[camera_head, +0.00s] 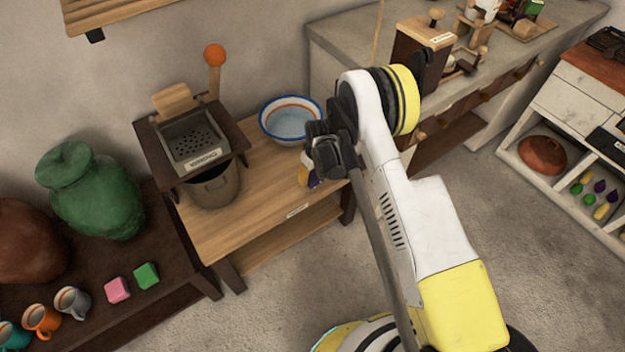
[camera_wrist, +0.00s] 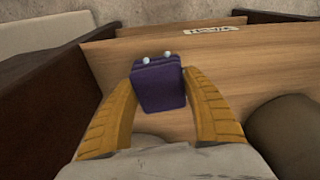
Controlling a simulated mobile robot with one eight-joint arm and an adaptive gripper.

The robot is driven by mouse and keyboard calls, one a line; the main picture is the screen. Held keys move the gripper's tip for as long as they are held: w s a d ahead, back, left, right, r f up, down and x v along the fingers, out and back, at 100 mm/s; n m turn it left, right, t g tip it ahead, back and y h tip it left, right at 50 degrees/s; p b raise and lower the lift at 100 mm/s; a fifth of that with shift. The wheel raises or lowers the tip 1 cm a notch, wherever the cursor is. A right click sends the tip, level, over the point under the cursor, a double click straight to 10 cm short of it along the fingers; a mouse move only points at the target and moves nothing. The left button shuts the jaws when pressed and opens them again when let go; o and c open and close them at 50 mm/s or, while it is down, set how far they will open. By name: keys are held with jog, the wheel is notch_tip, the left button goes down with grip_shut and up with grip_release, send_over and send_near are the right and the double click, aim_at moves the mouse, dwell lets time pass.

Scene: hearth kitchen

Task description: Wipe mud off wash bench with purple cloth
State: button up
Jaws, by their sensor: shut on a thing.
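The wash bench (camera_head: 240,213) is a light wooden bench against the wall; its top also fills much of the wrist view (camera_wrist: 240,70). My gripper (camera_head: 307,176) is over the right part of the bench, partly hidden behind my arm. In the wrist view its two orange fingers (camera_wrist: 160,98) are shut on the purple cloth (camera_wrist: 160,88), a small folded block with two pale dots at its top edge. I cannot tell whether the cloth touches the bench top. I make out no mud on the visible wood; my arm and gripper hide part of it.
A white basin with a blue rim (camera_head: 291,121) stands on the bench behind my gripper. A bucket (camera_head: 213,188) sits under a dark grater-like stand (camera_head: 192,142) at the left. A darker table (camera_head: 165,290) with mugs and a green jar (camera_head: 92,195) adjoins.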

aim_at(312, 172)
jog(key=shift+r+p, duration=0.7)
jog(key=shift+r, duration=1.3)
